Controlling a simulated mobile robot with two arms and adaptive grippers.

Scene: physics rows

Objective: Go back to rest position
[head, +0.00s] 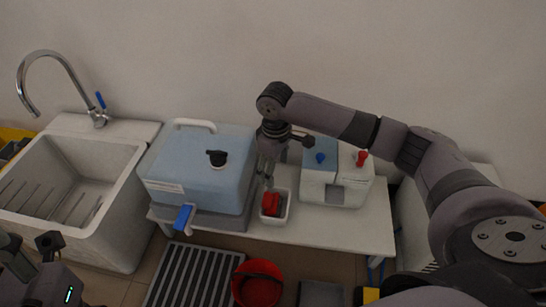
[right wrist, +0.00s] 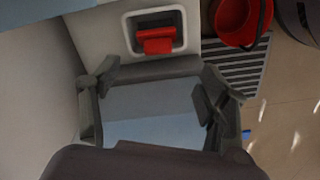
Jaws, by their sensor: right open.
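My right gripper (head: 268,160) is on the raised right arm. It hangs above the white table, between a blue-lidded box and a small white device. In the right wrist view its two fingers (right wrist: 158,98) are spread wide with nothing held. A pale blue-grey surface shows between them; I cannot tell what it belongs to. A small white tray (head: 284,213) with a red item (head: 270,204) in it stands just in front of and below this gripper. My left gripper (head: 30,252) shows partly at the lower left, by the sink; its jaw state is unclear.
The blue-lidded box (head: 190,163) stands close left of my right gripper, and the white device (head: 337,188) close right. A white sink (head: 128,203) with a tall faucet (head: 57,60) is at the left. A red bucket (head: 257,286) and striped mat (head: 192,276) lie on the floor.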

